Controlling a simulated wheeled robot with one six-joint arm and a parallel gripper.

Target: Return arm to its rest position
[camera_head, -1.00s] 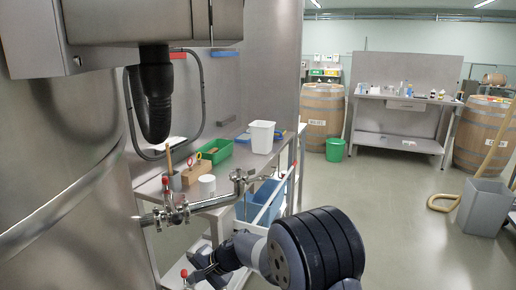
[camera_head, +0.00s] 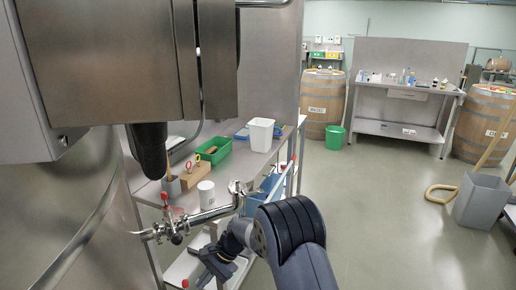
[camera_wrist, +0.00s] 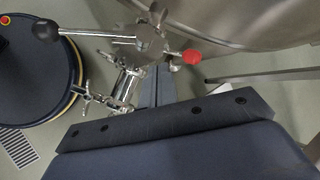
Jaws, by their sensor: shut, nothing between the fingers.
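My arm reaches up from the bottom of the head view, and my gripper (camera_head: 208,278) is low in the picture, below the steel pipe and valve on the vat. In the wrist view my gripper's fingers (camera_wrist: 158,84) are together with nothing between them, pointing at the steel valve fitting (camera_wrist: 130,80). Whether they touch it cannot be told. The valve with a red knob (camera_head: 166,200) also shows in the head view, above and left of my gripper. Its red knob (camera_wrist: 192,57) is near the fingertips in the wrist view.
The large steel vat (camera_head: 85,215) fills the left. A steel bench (camera_head: 225,180) behind the valve holds a green tray (camera_head: 214,152), a white bin (camera_head: 261,135) and a wooden block (camera_head: 194,178). Open floor (camera_head: 380,220) lies right, with a grey bin (camera_head: 482,202) beyond.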

